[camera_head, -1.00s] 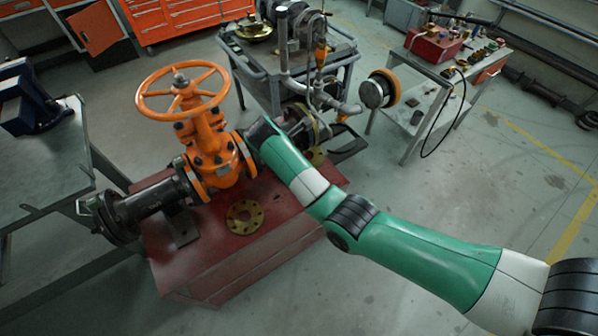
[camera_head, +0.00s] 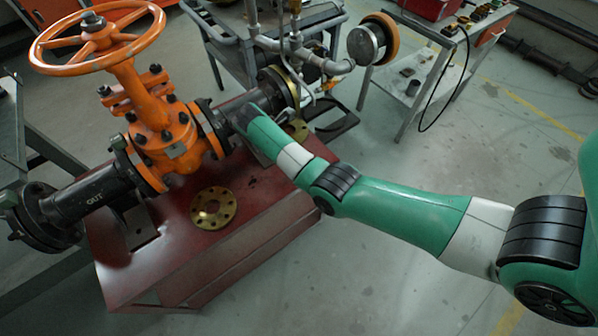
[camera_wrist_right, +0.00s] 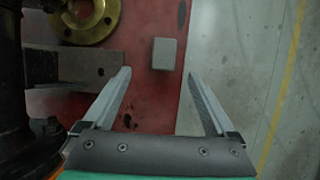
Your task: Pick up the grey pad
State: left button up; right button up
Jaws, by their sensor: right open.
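The grey pad (camera_wrist_right: 164,54) is a small rounded block on the red bench top (camera_wrist_right: 150,20) in the right wrist view. My right gripper (camera_wrist_right: 160,74) is open, with its two fingers spread on either side below the pad in the picture. Nothing is between the fingers, and the pad lies just beyond the tips. In the head view my right arm reaches in from the right to the bench beside the valve; its gripper and the pad are hidden there. My left gripper is not in view.
The orange gate valve (camera_head: 165,125) and its black pipe (camera_head: 85,195) stand on the bench. A loose brass flange (camera_head: 213,207) lies in front. Another brass flange (camera_wrist_right: 90,18) and a dark metal bracket (camera_wrist_right: 85,68) are left of the pad. Bare floor (camera_wrist_right: 245,60) lies right.

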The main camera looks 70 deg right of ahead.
jog(key=b+x, duration=0.2)
jog(key=x, duration=0.3)
jog(key=shift+s+d+f, duration=0.15)
jog(key=shift+f, duration=0.05)
jog(key=b+x, duration=0.2)
jog(key=x, duration=0.1)
jog(key=b+x, duration=0.1)
jog(key=x, duration=0.1)
jog(key=shift+s+f, duration=0.15)
jog(key=shift+s, duration=0.3)
jog(key=shift+w, duration=0.1)
jog(key=c, duration=1.4)
